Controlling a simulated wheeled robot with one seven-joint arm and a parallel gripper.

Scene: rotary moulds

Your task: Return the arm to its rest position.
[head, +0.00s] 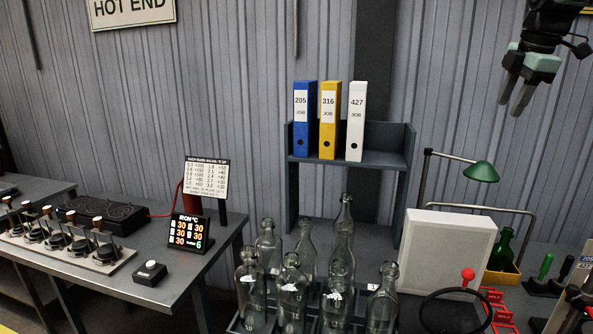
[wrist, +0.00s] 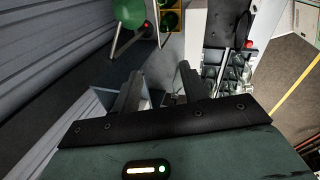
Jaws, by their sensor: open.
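My gripper (head: 520,95) hangs high at the upper right of the head view, in front of the corrugated wall. Its two grey fingers point down and stand apart with nothing between them. In the wrist view the fingers of my gripper (wrist: 158,88) are also spread, with the bench far beyond them. The gripper touches nothing. Most of my arm is outside the head view.
Clear bottles (head: 291,290) stand in a rack at the front. A shelf (head: 408,150) holds a blue binder (head: 305,135), a yellow binder (head: 329,135) and a white binder (head: 356,135). A green lamp (head: 481,172) and white panel (head: 447,248) stand below my gripper.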

